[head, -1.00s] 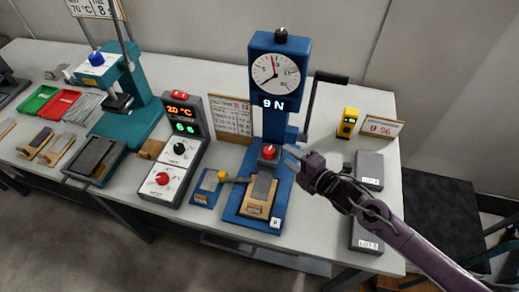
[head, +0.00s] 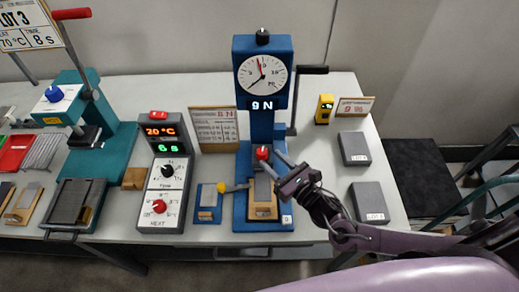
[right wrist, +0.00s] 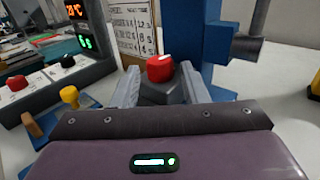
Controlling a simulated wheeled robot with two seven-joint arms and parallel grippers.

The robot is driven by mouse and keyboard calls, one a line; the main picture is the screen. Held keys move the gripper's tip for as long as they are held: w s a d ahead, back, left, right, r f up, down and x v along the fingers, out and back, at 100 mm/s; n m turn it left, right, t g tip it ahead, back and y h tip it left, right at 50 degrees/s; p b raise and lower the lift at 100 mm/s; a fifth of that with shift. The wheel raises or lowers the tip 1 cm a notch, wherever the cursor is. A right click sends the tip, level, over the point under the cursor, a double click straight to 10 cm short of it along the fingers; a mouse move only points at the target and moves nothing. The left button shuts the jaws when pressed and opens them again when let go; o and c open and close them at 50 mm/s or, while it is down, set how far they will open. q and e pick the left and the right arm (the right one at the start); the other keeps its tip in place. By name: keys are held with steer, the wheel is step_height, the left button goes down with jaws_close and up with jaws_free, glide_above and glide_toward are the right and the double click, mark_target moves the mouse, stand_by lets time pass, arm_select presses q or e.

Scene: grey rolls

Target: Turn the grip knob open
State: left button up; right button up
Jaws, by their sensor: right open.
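The tester is a blue column with a round dial (head: 264,74) and a display reading 9 N. A red knob (head: 262,153) with a white mark sits on its grip above the grey strip and wooden block (head: 264,207) on the blue base. My right gripper (head: 270,160) is open at the right of the knob in the head view. In the right wrist view the knob (right wrist: 160,67) shows between the two open fingertips; I cannot tell whether they touch it. My left gripper is not in view.
A yellow-knobbed lever on a small blue block (head: 208,200) stands left of the tester. A control box (head: 161,175) is further left, beside a teal press (head: 105,130). Grey lot boxes (head: 354,148) and a yellow device (head: 325,108) are at the right. A black crank (head: 311,70) sticks out right.

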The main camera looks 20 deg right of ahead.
mark_target(267, 155)
steer(key=x, duration=0.5)
steer(key=shift+w+a+p, duration=0.15)
steer(key=shift+p, duration=0.25)
steer(key=c, duration=0.7)
